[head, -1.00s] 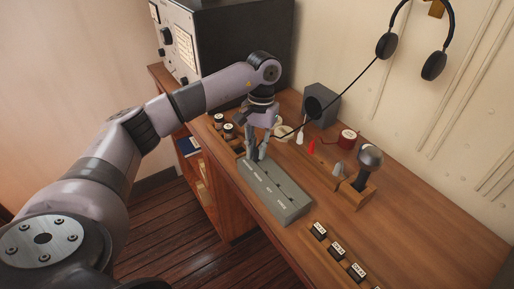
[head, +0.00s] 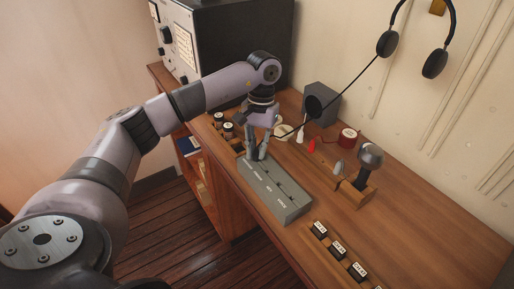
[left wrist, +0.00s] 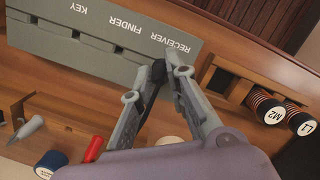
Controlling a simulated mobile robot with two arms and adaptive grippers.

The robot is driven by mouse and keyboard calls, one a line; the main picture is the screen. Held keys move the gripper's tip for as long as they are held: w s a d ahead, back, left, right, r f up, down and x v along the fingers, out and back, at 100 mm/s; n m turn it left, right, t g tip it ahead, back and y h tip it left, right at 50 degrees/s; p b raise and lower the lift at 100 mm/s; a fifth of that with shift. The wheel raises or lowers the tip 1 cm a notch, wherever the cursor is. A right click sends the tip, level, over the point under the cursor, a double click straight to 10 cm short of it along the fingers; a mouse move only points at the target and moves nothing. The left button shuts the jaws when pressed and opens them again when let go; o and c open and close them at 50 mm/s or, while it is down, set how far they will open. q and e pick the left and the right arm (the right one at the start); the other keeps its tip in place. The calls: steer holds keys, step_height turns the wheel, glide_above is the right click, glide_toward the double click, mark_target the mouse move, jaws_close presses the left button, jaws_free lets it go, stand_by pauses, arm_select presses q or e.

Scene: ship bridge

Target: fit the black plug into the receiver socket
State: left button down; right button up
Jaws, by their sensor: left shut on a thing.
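The grey socket block (head: 275,190) lies on the desk. In the left wrist view the block (left wrist: 95,45) shows the words KEY, FINDER and RECEIVER. My left gripper (head: 256,155) is at its far end, pointing down. It also shows in the left wrist view (left wrist: 168,68), beside the RECEIVER label. It is shut on the black plug (left wrist: 158,71), which shows as a small dark piece between the fingers. The fingers hide the receiver socket, and I cannot tell whether the plug is inside it or just above. My right gripper is out of view.
Headphones (head: 435,63) hang on the wall, their dark cord slanting down toward my gripper. A rack of labelled spools (left wrist: 265,105) stands close beside the block. Small labelled blocks (head: 337,248) lie nearer.

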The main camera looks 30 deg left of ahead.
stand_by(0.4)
arm_select(q)
steer(key=c, duration=1.5)
jaws_free()
steer(key=r, duration=0.4)
steer(key=w+r, duration=0.1)
steer(key=r, duration=0.6)
steer(key=shift+w+a+r, duration=0.1)
steer(key=shift+w+r, duration=0.25)
steer(key=shift+w, duration=0.05)
